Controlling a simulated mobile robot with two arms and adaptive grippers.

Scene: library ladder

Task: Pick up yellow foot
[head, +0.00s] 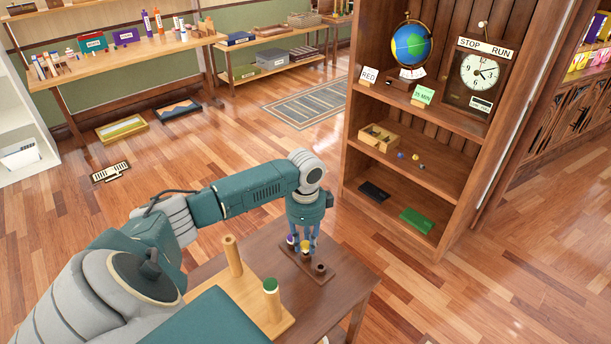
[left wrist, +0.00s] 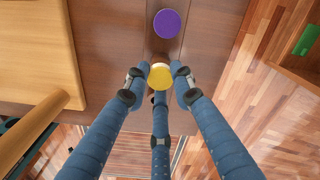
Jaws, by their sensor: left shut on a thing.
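The yellow foot (left wrist: 159,76) is a small piece with a round yellow top, between the fingertips of my left gripper (left wrist: 160,84) in the left wrist view. In the head view the yellow foot (head: 306,245) stands on a dark wooden strip (head: 319,271) on the small table. My left gripper (head: 304,238) points down over it and is shut on it. A purple-topped foot (head: 291,242) sits beside it on the strip and shows in the left wrist view (left wrist: 167,23). A dark brown piece (head: 320,268) is at the strip's near end. My right gripper is not in view.
A light wooden board (head: 248,296) with a plain post (head: 233,256) and a green-topped post (head: 271,298) lies on the table (head: 345,284). A tall bookcase (head: 447,196) with a globe (head: 410,44) and a clock (head: 480,72) stands behind.

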